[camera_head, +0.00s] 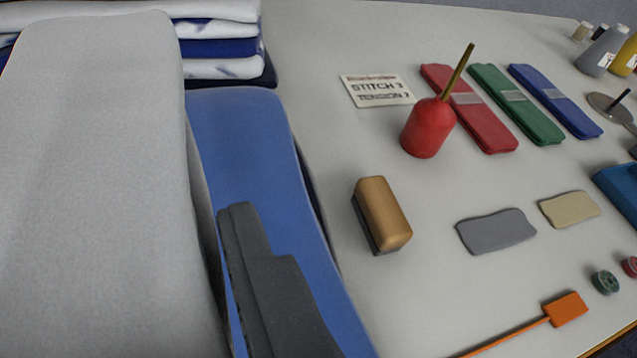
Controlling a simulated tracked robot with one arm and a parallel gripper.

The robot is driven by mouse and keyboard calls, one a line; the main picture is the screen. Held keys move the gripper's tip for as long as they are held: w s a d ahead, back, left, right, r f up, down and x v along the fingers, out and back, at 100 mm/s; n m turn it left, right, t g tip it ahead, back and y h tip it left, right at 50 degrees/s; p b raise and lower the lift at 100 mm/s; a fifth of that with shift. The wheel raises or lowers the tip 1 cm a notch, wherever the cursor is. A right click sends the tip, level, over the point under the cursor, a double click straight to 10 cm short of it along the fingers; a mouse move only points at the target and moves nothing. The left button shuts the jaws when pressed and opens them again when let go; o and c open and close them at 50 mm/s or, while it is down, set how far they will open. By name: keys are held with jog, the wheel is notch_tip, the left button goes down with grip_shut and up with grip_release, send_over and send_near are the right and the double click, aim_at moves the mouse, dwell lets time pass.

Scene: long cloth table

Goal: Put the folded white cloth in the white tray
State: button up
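The folded white cloth (100,180) fills the left side of the view, close to the camera. It stands up in front of the cloth stack and hides part of it. One dark grey finger of my gripper (262,285) shows along the cloth's right side. The other finger is hidden behind the cloth. The gripper appears shut on the cloth, which looks raised above the table. I do not see a white tray in this view.
A folded blue cloth (245,130) lies behind the finger. A cloth stack (218,48) stands at the back left.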

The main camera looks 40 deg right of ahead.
jog(key=s+d+f+m+h+b, duration=0.1)
jog(key=s+d+b, duration=0.1)
jog(key=d+b, duration=0.2)
jog(key=s+d+f+h+b, duration=0.1)
jog(key=d+b, duration=0.4)
jog(key=d, duration=0.6)
jog(key=shift+s+f+m+g, duration=0.4)
jog(key=shift+s+f, duration=0.4)
jog(key=shift+s, duration=0.45)
jog(key=shift+d, duration=0.1)
jog(key=w+a+b, duration=0.1)
jog(key=w+a, duration=0.2)
jog(key=a, duration=0.1)
jog(key=w+a+f, duration=0.1)
jog(key=w+a, duration=0.2)
jog(key=w, duration=0.1)
jog(key=w+a+b, duration=0.1)
jog(key=w+a, duration=0.2)
jog(key=a, duration=0.1)
jog(key=shift+w+a+f+b, duration=0.25)
jog(key=shift+w+a+b, duration=0.05)
jog(key=shift+a+b, duration=0.05)
jog(key=shift+a+f+b, duration=0.1)
jog(key=shift+f+b, duration=0.35)
jog(key=shift+f, duration=1.2)
jog(key=shift+f, duration=0.15)
jog(key=o, duration=1)
jog(key=shift+o, duration=0.2)
